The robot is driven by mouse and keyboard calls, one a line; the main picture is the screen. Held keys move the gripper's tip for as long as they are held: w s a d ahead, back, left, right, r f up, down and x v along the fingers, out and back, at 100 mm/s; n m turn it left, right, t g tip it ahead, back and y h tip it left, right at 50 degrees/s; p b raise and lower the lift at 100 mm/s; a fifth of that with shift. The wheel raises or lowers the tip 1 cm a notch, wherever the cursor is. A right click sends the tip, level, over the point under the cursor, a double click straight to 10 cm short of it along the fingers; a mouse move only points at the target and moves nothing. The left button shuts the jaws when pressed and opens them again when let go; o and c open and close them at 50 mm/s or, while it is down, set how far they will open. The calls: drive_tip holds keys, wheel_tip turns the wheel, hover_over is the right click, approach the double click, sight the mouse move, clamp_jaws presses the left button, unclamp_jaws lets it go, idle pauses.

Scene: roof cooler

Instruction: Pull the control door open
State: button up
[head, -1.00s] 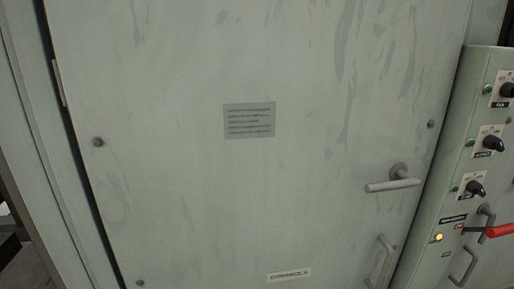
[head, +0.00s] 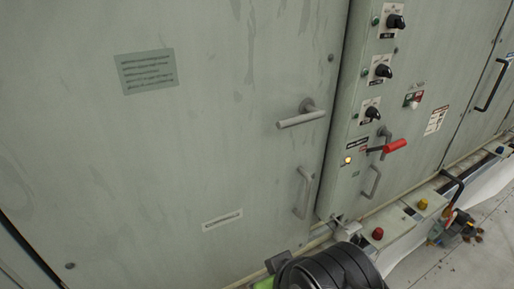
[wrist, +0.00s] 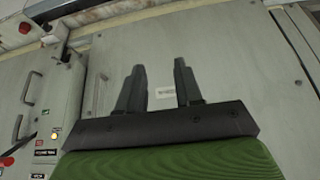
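The control door (head: 190,160) is a large pale green-grey panel on the left of the head view, and it looks shut. A grey lever handle (head: 302,114) sits near its right edge and lies roughly level. A grey upright pull handle (head: 304,192) is below it. A small label plate (head: 222,218) is left of the pull handle, and a larger text plate (head: 146,71) is higher up. In the wrist view, my gripper (wrist: 159,68) is open and empty in front of the door (wrist: 235,75), with the label (wrist: 166,92) showing between its fingers. Contact with the door is not visible.
Right of the door is a panel with black knobs (head: 382,70), a red-handled lever (head: 394,146) and a lit yellow lamp (head: 348,160). A low ledge (head: 395,228) with red and yellow buttons runs along the base.

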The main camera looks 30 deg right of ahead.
drive_tip(key=w+d+f+m+g+y+p, duration=0.1)
drive_tip(key=w+d+f+m+y, duration=0.3)
drive_tip(key=m, duration=0.4)
drive_tip(key=w+d+f+m+g+y, duration=0.1)
drive_tip(key=w+d+f+m, duration=0.3)
drive_tip(key=f+m, duration=0.3)
drive_tip(key=s+d+r+m+t+h+p, duration=0.1)
drive_tip(key=s+d+r+m+t, duration=0.1)
drive_tip(key=d+m+t, duration=0.6)
drive_tip(key=s+d+r+m+t, duration=0.1)
drive_tip(key=d+r+m+t, duration=0.2)
drive_tip(key=d+m+t, duration=0.5)
drive_tip(key=m+g, duration=0.2)
hover_over(303, 216)
drive_tip(key=shift+w+d+f, duration=0.2)
drive_tip(key=shift+w+d, duration=0.05)
clamp_jaws()
